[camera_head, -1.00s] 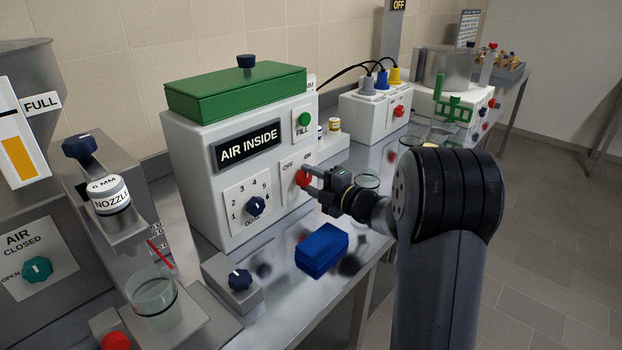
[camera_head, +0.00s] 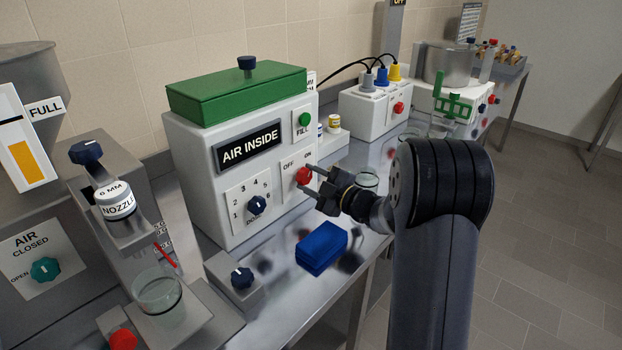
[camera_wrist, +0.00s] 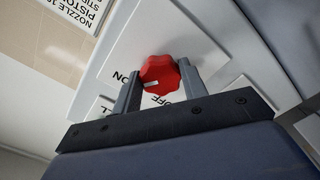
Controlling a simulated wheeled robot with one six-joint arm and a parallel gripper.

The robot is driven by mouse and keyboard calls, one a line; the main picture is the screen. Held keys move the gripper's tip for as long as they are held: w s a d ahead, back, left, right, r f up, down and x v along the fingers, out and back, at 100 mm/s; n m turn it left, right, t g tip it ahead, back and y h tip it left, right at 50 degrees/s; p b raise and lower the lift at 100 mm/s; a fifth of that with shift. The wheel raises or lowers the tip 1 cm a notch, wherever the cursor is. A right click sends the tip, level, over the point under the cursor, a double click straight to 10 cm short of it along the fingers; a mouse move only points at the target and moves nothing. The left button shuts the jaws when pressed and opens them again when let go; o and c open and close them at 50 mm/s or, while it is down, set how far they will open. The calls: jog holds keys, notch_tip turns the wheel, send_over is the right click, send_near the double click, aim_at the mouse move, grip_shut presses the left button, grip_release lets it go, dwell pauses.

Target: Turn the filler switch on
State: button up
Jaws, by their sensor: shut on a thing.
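The filler switch is a red knob (camera_head: 303,176) on the front of the white filler box (camera_head: 190,170), between the OFF and ON labels. My gripper (camera_head: 310,179) is at this knob, with one finger above it and one below in the head view. The wrist view shows the red knob (camera_wrist: 160,74) between the two fingers of my gripper (camera_wrist: 160,84), which is shut on it. The knob's white mark faces the side of the ON label, with OFF below right.
A blue block (camera_head: 321,246) lies on the metal bench below my gripper. The filler box also carries a blue dose dial (camera_head: 257,204) and a green FILL button (camera_head: 304,119).

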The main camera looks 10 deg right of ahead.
dwell(0.3)
jog(key=o, duration=1)
jog(key=shift+s+d, duration=0.1)
jog(key=b+v, duration=0.1)
jog(key=v, duration=0.9)
jog(key=shift+s+d, duration=0.15)
jog(key=shift+s, duration=0.1)
jog(key=p+x, duration=0.1)
jog(key=x, duration=0.9)
jog(key=shift+w+a, duration=0.25)
jog(key=shift+w, duration=0.05)
